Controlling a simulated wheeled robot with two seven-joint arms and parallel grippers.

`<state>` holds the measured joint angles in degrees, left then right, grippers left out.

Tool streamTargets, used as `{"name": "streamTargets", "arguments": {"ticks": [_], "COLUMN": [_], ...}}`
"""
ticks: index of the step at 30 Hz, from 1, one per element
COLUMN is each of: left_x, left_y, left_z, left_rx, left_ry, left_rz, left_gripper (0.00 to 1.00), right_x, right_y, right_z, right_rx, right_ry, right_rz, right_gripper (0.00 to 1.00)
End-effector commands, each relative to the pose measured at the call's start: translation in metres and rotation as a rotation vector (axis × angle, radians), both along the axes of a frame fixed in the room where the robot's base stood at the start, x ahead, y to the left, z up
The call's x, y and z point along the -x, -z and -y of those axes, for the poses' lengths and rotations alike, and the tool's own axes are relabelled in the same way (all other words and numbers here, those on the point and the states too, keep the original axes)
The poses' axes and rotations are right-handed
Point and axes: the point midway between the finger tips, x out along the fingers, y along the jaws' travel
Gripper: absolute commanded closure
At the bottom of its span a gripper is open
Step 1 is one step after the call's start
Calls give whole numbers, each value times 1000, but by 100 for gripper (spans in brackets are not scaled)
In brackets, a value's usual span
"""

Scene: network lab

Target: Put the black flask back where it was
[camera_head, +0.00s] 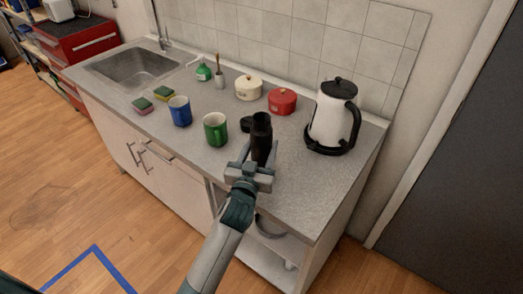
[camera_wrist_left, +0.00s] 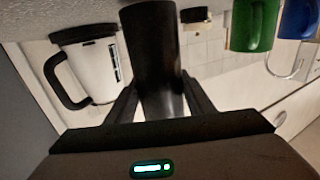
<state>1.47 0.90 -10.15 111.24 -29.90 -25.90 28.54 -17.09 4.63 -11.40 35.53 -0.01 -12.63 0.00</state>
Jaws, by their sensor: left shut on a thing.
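The black flask (camera_head: 261,133) is upright at the front part of the grey counter (camera_head: 300,190). My left gripper (camera_head: 252,168) is shut on the flask, with one finger on each side. The left wrist view, which appears upside down, also shows the flask (camera_wrist_left: 152,45) between the two fingers (camera_wrist_left: 157,105). I cannot tell whether the flask's base touches the counter. A small black round object (camera_head: 246,125) is just left of and behind the flask. My right gripper is not in view.
A white kettle (camera_head: 330,118) stands right of the flask. A green mug (camera_head: 215,129) and a blue mug (camera_head: 179,111) are to the left. A red pot (camera_head: 282,101) and a cream pot (camera_head: 248,88) stand behind. The counter's front right is clear.

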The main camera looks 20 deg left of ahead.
Motion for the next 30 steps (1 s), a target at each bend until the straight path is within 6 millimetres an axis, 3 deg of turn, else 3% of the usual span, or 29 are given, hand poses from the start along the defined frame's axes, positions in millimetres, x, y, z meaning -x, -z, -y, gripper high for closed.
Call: {"name": "streamTargets", "arguments": {"ticks": [6,16,17,19,30], "left_x": [4,3,4,4,4], "left_y": [5,8,10,9,7], "left_z": [1,1,1,1,1], "left_rx": [1,1,0,0,0], "left_ry": [-1,-1,-1,-1,-1], "left_rz": [4,3,0,0,0], "left_gripper": [93,93,50,33,33], "right_x": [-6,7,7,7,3], "right_y": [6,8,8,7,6], "right_z": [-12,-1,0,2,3], "right_rx": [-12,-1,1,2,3], "right_ry": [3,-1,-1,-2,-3], "right_rz": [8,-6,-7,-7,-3], "right_gripper": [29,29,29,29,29]}}
